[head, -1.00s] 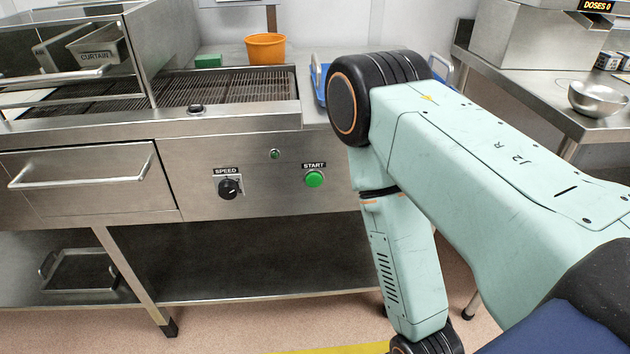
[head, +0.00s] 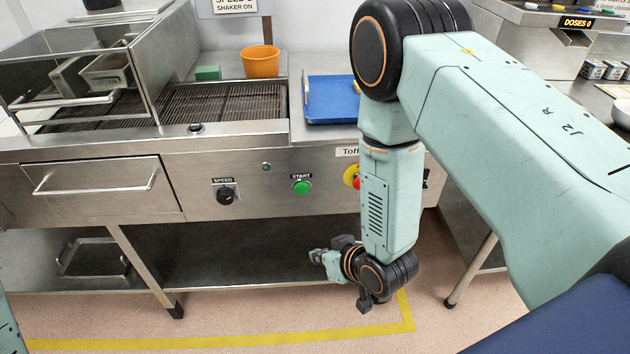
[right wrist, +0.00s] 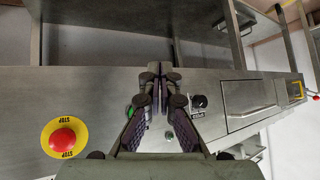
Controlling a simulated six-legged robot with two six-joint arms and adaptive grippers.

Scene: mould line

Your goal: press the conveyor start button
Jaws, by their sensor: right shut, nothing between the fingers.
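The green START button (head: 302,187) is on the steel front panel of the conveyor, under its label. It is not covered in the head view. My right gripper (head: 316,257) is below the panel, in front of the lower shelf and a little right of the button, apart from it. In the right wrist view the right gripper (right wrist: 160,75) is shut and empty, its fingers pointing towards the panel. A sliver of the green button (right wrist: 130,111) shows beside one finger, which hides part of it. My left gripper is out of view.
The black SPEED knob (head: 226,195) is left of the button. A red STOP button on yellow (right wrist: 62,140) is on its other side, partly behind my forearm in the head view. A blue tray (head: 330,100) and an orange bucket (head: 260,62) are on top. A drawer handle (head: 95,190) sticks out left.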

